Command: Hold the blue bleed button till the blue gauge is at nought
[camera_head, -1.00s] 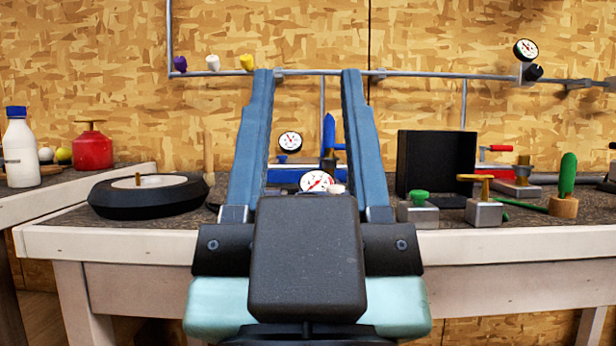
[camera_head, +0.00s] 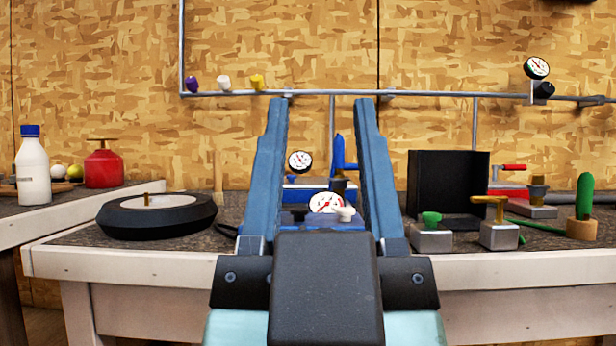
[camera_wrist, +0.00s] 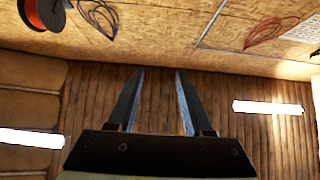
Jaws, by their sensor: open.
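My gripper (camera_head: 321,100) is open and empty, its two long blue-grey fingers pointing up in front of the bench. It also shows in the wrist view (camera_wrist: 158,75), pointing toward the ceiling. Between the fingers in the head view, a blue unit (camera_head: 305,182) stands on the bench with a white round gauge (camera_head: 300,161) and an upright blue lever (camera_head: 340,155). Nearer, a second white gauge (camera_head: 326,202) with red marks sits on another blue base beside a white knob (camera_head: 345,214). I cannot make out a blue button for certain. Both needles are too small to read.
A black wheel-like ring (camera_head: 157,217) lies left on the bench. A black box (camera_head: 447,188) and grey blocks with a green knob (camera_head: 432,237) and a brass handle (camera_head: 498,235) stand right. A pipe with a gauge (camera_head: 537,68) runs along the wall.

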